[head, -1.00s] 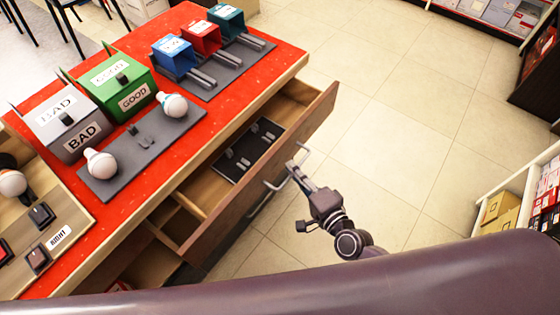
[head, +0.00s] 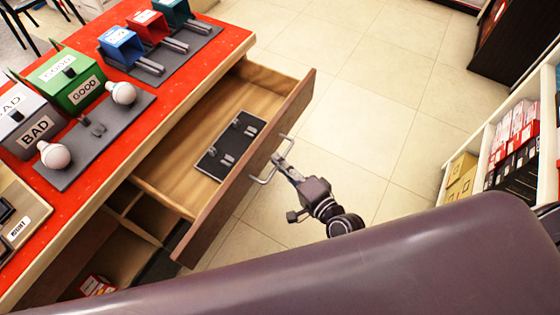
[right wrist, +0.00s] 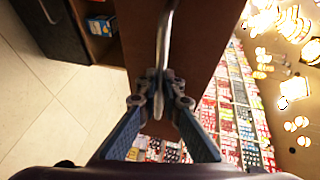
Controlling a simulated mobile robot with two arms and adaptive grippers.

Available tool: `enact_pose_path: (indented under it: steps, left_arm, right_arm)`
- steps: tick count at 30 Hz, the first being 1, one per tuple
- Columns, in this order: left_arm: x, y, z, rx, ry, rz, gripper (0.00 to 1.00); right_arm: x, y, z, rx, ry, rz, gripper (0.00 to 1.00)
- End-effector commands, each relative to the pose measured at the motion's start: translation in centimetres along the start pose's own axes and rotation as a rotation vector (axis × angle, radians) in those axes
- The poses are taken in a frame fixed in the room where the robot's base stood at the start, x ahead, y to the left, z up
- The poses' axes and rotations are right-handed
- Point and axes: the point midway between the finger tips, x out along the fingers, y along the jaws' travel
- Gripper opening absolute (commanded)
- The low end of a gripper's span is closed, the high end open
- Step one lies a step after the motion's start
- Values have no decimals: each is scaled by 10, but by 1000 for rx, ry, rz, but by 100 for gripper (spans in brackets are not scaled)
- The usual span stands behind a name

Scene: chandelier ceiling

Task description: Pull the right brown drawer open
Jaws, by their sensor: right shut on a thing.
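The right brown drawer (head: 225,207) stands far out from under the red-topped table. Its wooden inside shows, with a black tray (head: 212,165) holding small grey clips. A metal bar handle (head: 262,181) is on its front. My right gripper (head: 279,161) is at this handle, outside the drawer front. In the right wrist view, the fingertips (right wrist: 158,90) are closed together around the handle bar (right wrist: 165,35), against the brown drawer front (right wrist: 205,40). My left gripper is not in view.
The red table (head: 190,100) carries a green GOOD box (head: 72,82), a grey BAD box (head: 25,125), bulbs and coloured bins. An open compartment (head: 130,220) shows beside the drawer. Tiled floor (head: 360,120) is clear ahead; a stocked shelf (head: 490,150) stands at right.

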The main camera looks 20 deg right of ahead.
Motion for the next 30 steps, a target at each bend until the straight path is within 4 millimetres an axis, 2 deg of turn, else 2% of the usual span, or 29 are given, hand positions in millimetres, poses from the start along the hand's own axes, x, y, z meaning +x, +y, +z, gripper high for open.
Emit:
enact_pose_path:
  steps: [2,3,7,17,23,30]
  left_arm:
    - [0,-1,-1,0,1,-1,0]
    - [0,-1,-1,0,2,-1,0]
    - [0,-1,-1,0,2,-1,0]
    - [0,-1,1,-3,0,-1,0]
    - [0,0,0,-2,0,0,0]
    - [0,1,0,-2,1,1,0]
  right_arm:
    - [0,1,0,0,-1,1,0]
    - [0,1,0,0,-1,1,10]
    - [0,0,0,0,-1,1,24]
    - [-2,0,0,0,0,1,25]
    - [-26,2,0,0,-1,3,25]
    - [-75,2,0,-2,-2,5,25]
